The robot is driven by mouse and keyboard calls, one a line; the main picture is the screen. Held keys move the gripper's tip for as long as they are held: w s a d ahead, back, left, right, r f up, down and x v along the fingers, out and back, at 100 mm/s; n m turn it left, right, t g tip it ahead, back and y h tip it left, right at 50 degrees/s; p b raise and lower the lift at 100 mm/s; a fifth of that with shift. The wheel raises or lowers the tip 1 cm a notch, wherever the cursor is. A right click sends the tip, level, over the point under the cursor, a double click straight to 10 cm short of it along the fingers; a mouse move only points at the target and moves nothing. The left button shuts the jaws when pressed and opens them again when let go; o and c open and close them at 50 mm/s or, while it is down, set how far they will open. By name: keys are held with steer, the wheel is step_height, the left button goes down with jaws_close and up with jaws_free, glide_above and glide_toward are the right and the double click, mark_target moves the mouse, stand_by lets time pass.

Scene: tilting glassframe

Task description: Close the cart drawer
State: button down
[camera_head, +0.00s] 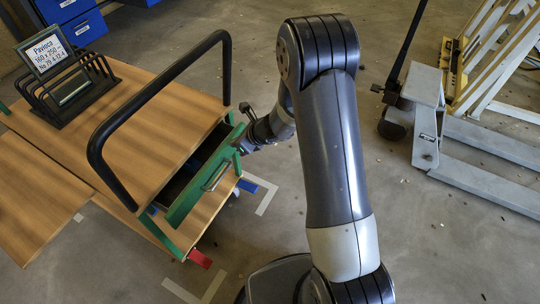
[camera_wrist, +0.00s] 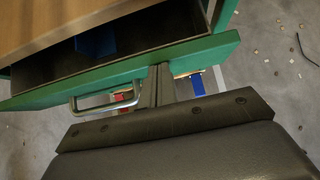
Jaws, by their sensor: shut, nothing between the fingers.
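The cart (camera_head: 150,135) has a wooden top and a black push handle. Its drawer, with a green front (camera_head: 183,206), is pulled partly out, and a dark gap shows behind the front. In the wrist view the green drawer front (camera_wrist: 205,51) crosses the picture, with a silver bar handle (camera_wrist: 105,106) on it. My gripper (camera_head: 241,146) is at the outer face of the drawer front, near its far end. In the wrist view my gripper's fingers (camera_wrist: 159,73) are together and empty, right of the bar handle. Their tips meet the front in the picture; contact is unclear.
A blue item (camera_wrist: 95,40) lies inside the drawer. A black rack with a sign (camera_head: 45,55) stands on the cart top. A grey pallet jack (camera_head: 430,110) stands at the right. Blue bins (camera_head: 75,22) are at the back left.

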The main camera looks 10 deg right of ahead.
mark_target(226, 140)
steer(key=shift+w+a, duration=0.7)
steer(key=shift+a, duration=0.2)
steer(key=shift+w+a, duration=0.7)
steer(key=shift+a, duration=0.15)
steer(key=shift+d, duration=0.1)
